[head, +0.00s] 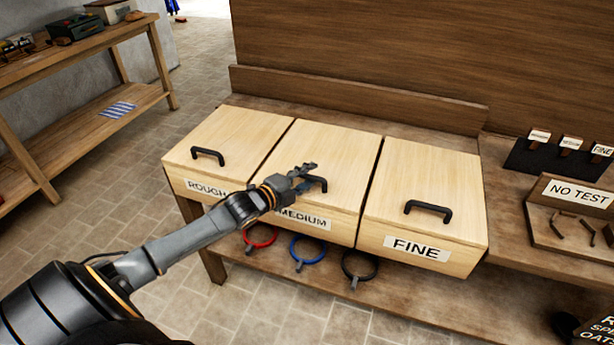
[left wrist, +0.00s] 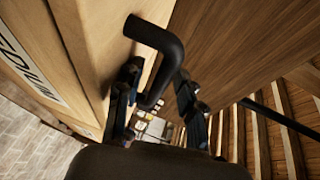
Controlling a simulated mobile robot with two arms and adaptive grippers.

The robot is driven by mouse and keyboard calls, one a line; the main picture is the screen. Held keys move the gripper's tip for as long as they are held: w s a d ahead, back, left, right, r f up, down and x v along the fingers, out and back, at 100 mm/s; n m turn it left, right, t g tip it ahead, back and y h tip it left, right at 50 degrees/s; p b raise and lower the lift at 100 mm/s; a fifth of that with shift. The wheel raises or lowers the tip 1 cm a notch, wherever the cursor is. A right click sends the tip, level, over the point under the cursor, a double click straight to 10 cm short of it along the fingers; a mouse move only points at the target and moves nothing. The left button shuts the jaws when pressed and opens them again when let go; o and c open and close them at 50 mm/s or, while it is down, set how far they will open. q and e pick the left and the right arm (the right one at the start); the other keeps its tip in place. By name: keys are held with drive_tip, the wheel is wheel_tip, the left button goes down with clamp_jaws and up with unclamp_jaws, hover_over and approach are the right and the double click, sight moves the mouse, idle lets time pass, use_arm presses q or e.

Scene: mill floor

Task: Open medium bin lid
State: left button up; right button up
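The medium bin (head: 342,225) is the middle one of three pale wooden bins, with a "MEDIUM" label partly covered by my left arm. Its lid (head: 325,150) lies closed, with a black handle (head: 323,185) near its front edge. My left gripper (head: 307,177) is at this handle and covers its left part. In the left wrist view the handle (left wrist: 167,48) runs down between the two parted fingers of my left gripper (left wrist: 158,88). A gap shows between the handle and the right finger; whether the left finger touches it I cannot tell. My right gripper is out of view.
The rough bin (head: 228,140) stands left and the fine bin (head: 430,190) right, both lids closed. Red, blue and black rings (head: 307,250) hang below. A wooden shelf (head: 110,90) stands at left, beyond open floor.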

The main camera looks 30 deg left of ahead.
use_arm(q)
clamp_jaws()
drive_tip(key=shift+r, duration=0.1)
